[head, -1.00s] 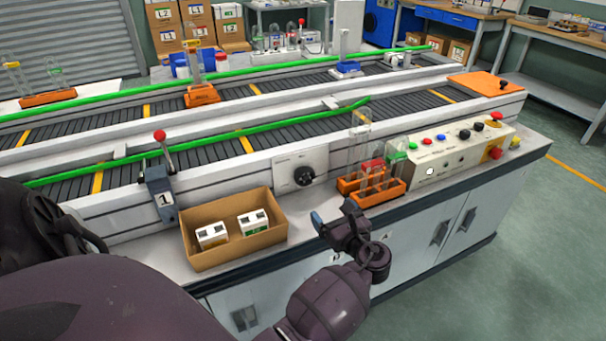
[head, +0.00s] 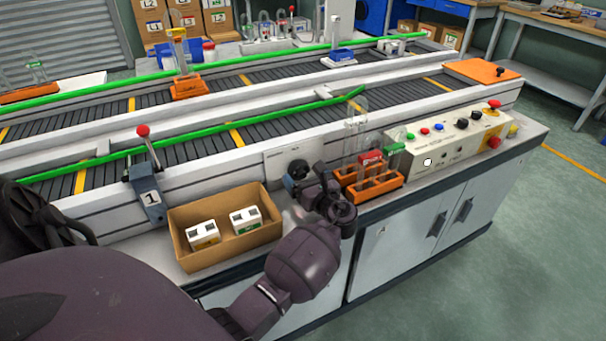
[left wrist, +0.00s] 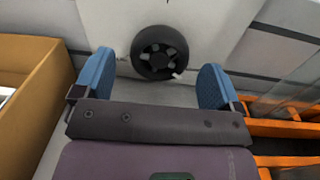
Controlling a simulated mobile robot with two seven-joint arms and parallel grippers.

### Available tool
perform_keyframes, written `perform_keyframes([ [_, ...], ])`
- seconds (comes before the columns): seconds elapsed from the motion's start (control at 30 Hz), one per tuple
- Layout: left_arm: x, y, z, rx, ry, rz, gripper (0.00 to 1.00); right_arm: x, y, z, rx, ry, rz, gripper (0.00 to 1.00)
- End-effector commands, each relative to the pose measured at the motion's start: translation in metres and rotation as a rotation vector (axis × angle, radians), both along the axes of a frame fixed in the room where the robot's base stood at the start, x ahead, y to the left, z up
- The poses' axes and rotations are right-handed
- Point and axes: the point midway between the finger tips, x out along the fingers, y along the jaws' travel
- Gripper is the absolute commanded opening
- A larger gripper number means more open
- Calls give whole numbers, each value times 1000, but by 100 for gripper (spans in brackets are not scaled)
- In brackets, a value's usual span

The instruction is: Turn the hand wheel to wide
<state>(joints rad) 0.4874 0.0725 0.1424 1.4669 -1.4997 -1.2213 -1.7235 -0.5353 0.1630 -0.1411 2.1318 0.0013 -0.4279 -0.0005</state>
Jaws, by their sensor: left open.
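The hand wheel is a black spoked wheel (head: 298,168) on a white plate (head: 279,157) at the front side of the conveyor. In the left wrist view the wheel (left wrist: 158,52) faces me, with a small light mark at its lower right. My left gripper (head: 307,187) is in front of the wheel and partly covers it. In the left wrist view my left gripper (left wrist: 155,82) is open, with one blue fingertip on each side below the wheel and nothing between them. The fingers look apart from the wheel. Lettering on the plate is too small to read. My right gripper is not in view.
A cardboard box (head: 190,262) with two white items stands left of the gripper. An orange rack (head: 385,191) with glass tubes stands close on the right. A red-knobbed lever (head: 147,150) and a control panel (head: 450,145) lie farther out on either side.

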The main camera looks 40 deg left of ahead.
Motion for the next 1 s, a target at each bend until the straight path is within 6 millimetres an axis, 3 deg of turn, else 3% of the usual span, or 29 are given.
perform_keyframes([
  [0.2, 6, 16, -1, 0, 2, 0, 90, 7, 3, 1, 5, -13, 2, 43],
  [0.53, 6, 18, 0, -1, 0, 0, 90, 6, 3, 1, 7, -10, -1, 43],
  [0.83, 6, 17, 0, -1, 0, 0, 44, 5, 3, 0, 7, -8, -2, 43],
  [1.0, 6, 17, 0, -4, -5, 0, 41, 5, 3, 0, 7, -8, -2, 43],
])
